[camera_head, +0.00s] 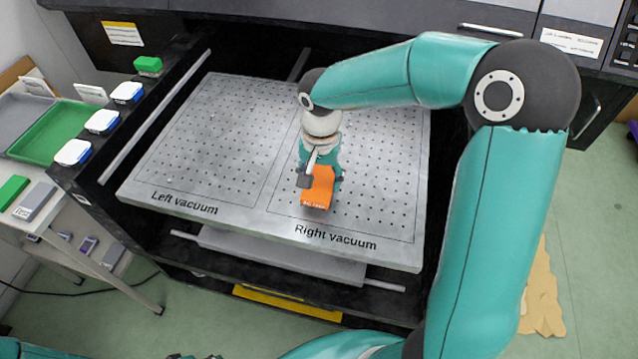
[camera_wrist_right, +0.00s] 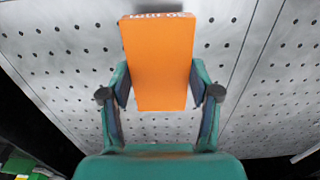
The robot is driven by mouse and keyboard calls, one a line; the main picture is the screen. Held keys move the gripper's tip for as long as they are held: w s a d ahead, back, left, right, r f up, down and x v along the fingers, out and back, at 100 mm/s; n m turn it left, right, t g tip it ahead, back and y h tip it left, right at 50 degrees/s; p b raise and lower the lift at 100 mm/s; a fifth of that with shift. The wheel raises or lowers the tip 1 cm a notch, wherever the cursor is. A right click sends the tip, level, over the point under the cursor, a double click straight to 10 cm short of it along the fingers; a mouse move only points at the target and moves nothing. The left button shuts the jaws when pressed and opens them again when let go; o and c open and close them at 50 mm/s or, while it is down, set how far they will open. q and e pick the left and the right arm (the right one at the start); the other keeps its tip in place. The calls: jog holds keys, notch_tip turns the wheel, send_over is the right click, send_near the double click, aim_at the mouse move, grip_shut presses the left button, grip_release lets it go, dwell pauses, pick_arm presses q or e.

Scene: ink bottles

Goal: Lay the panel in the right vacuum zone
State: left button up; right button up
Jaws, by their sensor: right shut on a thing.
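The orange panel (camera_head: 318,190), with pale lettering on one edge, is in my right gripper (camera_head: 321,178). In the right wrist view the two fingers are shut on the sides of the panel (camera_wrist_right: 160,60). The panel is over the right vacuum zone (camera_head: 385,170) of the grey perforated bed, near that zone's left side and front. I cannot tell whether it touches the bed. The left vacuum zone (camera_head: 215,140) is bare. My left gripper does not show.
A green tray (camera_head: 55,135) lies on the side table. My right arm spans the bed's right side. The rest of the bed is clear.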

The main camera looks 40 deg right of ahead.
notch_tip(320, 180, down, 2)
jog(key=shift+f, duration=0.15)
jog(key=shift+f, duration=0.1)
jog(key=o, duration=1.2)
jog(key=shift+c, duration=0.2)
